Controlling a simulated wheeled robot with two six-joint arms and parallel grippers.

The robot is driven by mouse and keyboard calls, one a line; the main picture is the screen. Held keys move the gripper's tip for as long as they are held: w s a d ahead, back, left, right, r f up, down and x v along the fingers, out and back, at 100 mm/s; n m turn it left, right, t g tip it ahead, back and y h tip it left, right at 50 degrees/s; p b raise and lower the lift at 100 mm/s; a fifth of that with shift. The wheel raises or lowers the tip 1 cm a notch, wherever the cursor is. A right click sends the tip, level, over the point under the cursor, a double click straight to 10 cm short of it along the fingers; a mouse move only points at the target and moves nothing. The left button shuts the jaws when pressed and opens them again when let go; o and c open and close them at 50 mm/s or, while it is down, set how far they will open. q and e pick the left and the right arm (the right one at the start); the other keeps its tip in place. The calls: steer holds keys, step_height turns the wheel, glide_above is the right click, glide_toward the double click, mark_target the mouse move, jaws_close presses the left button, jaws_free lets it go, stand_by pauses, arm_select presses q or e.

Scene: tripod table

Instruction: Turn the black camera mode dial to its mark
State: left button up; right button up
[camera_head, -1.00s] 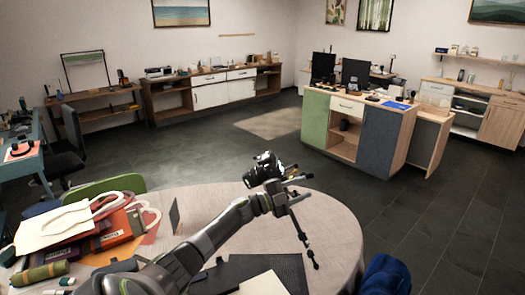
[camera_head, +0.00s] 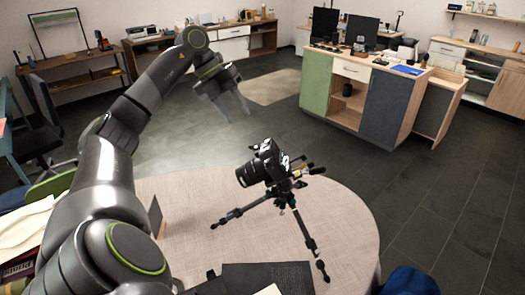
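A black camera (camera_head: 266,163) sits on a small black tripod (camera_head: 283,198) on the round table (camera_head: 190,200). Its lens faces left. The mode dial is too small to tell apart on the camera's top, and its mark cannot be read. My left arm rises from the lower left, and my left gripper (camera_head: 236,114) is up beyond the camera and to its left in the picture. Its two fingers point down, spread and empty, clear of the camera. My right gripper is not in view.
A dark mat (camera_head: 265,277) lies at the table's near edge. A small dark upright panel (camera_head: 155,215) stands left of the tripod. A blue item (camera_head: 410,283) is at the lower right. The tabletop around the tripod is mostly bare.

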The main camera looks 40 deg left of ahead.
mark_target(266, 161)
arm_select(q)
steer(key=p+x, duration=0.4)
steer(key=x, duration=1)
steer(key=shift+w+f+p, duration=0.15)
steer(key=shift+p, duration=0.25)
steer(key=shift+w+d+f, duration=0.1)
steer(key=shift+d+f, duration=0.05)
steer(key=shift+f, duration=0.35)
jaws_close()
